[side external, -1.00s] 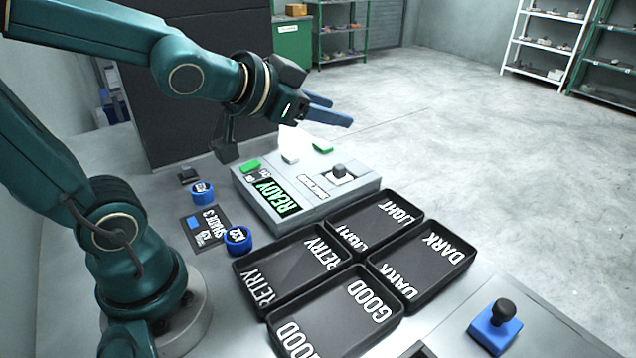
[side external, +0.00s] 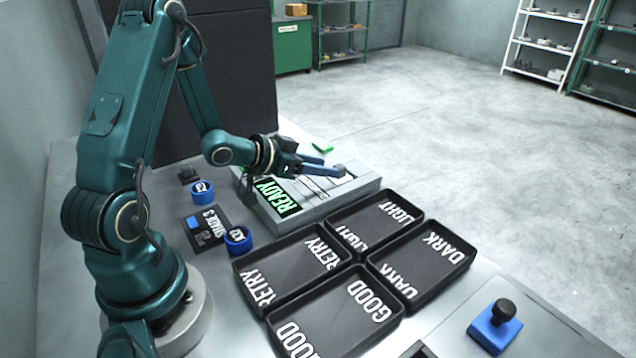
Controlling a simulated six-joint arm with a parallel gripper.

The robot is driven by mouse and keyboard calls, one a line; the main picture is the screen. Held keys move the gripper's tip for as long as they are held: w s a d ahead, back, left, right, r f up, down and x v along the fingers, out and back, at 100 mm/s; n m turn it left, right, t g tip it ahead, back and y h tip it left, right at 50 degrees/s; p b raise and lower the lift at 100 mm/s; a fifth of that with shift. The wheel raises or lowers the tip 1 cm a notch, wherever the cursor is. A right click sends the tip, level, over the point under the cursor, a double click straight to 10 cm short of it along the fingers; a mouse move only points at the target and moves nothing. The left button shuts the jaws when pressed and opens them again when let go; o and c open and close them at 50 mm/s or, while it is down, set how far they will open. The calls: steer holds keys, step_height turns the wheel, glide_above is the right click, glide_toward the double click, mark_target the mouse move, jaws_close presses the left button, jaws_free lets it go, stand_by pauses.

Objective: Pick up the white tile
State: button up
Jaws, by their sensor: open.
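A small dark knob (side external: 341,169) stands on the right part of the grey instrument (side external: 352,187) marked READY. The white plate under that knob, which may be the white tile, is mostly hidden by my fingers. My gripper (side external: 335,166) is low over the instrument and open, with its blue fingertips at the knob. From this side I cannot tell whether the knob is between the fingers or whether they touch it.
Black trays marked RETRY (side external: 237,267), LIGHT (side external: 421,217), GOOD (side external: 402,309) and DARK (side external: 473,254) stand close in front of the instrument. A blue block with a black knob (side external: 496,328) is at front right.

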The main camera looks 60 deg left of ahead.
mark_target(343, 178)
steer(key=shift+x, duration=2.1)
jaws_close()
